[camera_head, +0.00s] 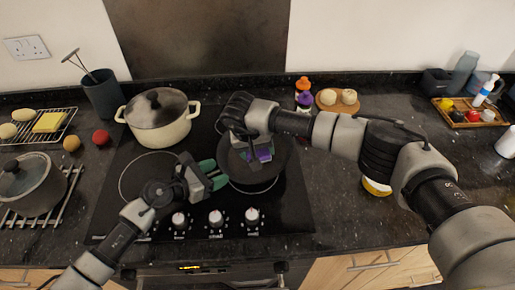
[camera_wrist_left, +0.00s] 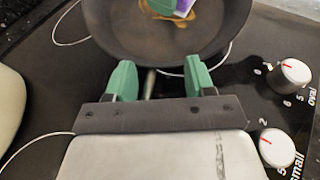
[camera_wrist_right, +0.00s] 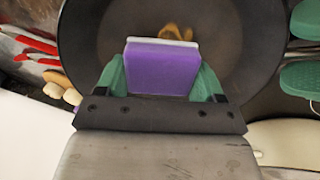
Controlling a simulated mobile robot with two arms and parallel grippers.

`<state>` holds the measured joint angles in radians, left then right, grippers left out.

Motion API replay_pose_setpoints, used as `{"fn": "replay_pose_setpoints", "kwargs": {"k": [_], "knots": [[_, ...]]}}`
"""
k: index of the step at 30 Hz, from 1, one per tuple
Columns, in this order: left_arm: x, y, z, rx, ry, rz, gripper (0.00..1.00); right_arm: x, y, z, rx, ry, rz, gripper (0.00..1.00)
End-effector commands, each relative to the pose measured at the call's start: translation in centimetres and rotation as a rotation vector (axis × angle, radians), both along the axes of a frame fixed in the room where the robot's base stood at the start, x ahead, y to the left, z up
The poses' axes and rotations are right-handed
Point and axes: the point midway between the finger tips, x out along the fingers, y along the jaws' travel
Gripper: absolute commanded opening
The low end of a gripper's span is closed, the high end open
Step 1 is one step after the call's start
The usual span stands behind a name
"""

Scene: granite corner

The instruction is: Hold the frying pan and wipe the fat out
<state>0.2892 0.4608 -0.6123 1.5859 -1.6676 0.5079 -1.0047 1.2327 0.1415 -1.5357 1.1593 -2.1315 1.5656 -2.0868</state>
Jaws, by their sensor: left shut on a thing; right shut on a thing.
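The dark frying pan (camera_head: 284,160) sits on the right part of the black hob. My left gripper (camera_head: 212,175) is at the pan's left side and shut on its handle; the handle shows between the green fingers in the left wrist view (camera_wrist_left: 150,84). My right gripper (camera_head: 257,150) is over the pan, shut on a purple sponge (camera_wrist_right: 161,68) with a pale edge. The sponge is low inside the pan; I cannot tell whether it touches the bottom. Brown fat (camera_wrist_right: 174,33) is smeared on the pan floor beside the sponge (camera_wrist_left: 183,8) and partly hidden by it.
A cream lidded pot (camera_head: 158,128) stands on the hob behind my left gripper. A grey pot (camera_head: 35,190) sits on a rack at left. Control knobs (camera_head: 215,217) line the hob front. Bottles (camera_head: 304,97) and a wooden board (camera_head: 328,104) stand behind the right arm.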

Motion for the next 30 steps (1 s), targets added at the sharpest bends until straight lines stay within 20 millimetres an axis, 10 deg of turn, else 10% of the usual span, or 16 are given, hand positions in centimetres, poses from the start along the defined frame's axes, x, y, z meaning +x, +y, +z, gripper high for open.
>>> {"fn": "replay_pose_setpoints", "kwargs": {"k": [30], "knots": [[-0.5,0.0,-1.4,0.012,0.027,-0.006,0.41,0.3,-0.5,-2.0,-0.001,0.001,0.000,0.46]]}}
